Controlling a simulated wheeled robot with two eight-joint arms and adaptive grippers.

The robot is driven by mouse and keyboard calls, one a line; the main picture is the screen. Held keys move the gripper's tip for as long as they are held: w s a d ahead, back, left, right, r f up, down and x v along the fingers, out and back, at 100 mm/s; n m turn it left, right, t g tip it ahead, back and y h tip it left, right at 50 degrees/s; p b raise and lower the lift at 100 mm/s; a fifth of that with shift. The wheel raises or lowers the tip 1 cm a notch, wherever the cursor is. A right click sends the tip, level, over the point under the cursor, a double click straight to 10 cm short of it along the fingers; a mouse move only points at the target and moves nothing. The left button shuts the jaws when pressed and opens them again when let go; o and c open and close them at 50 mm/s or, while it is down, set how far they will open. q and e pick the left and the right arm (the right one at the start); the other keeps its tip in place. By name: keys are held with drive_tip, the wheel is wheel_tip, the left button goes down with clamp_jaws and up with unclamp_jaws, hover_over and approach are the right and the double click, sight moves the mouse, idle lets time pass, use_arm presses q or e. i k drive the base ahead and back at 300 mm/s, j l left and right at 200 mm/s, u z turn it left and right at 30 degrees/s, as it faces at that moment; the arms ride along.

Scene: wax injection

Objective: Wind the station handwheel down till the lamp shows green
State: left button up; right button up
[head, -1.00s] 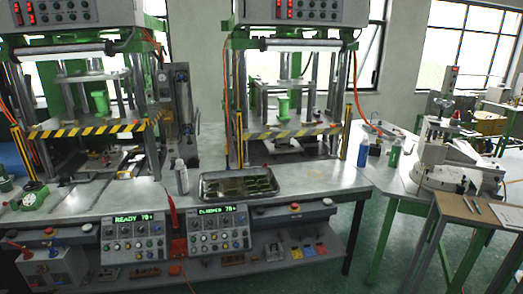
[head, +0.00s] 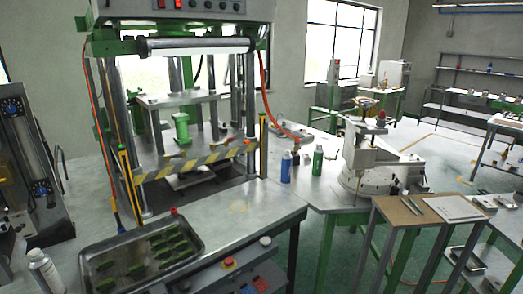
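A pale bench station (head: 366,150) with a round base stands on the table right of the press. A small yellowish ring (head: 367,101), which looks like a handwheel, shows at its top, with a red knob (head: 381,115) beside it. A grey upright box (head: 334,70) with a small reddish spot shows behind the station. I cannot tell whether that spot is the station lamp, and I see no clear green light. Neither of my grippers is in view.
A green-framed press (head: 181,155) with a striped bar fills the left. A metal tray (head: 88,262) of green pieces lies before it. Blue (head: 285,167) and green (head: 317,160) bottles stand left of the station. A small wooden table (head: 400,212) stands in front of it.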

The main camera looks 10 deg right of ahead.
sight(367, 103)
drive_tip(key=i+l+z, duration=0.15)
drive_tip(key=z, duration=0.3)
drive_tip(key=i+z, duration=0.7)
drive_tip(key=z, duration=0.15)
drive_tip(key=i+l+u, duration=0.15)
drive_tip(key=i, duration=0.2)
drive_tip(key=i+l+u, duration=0.15)
drive_tip(key=i, duration=0.25)
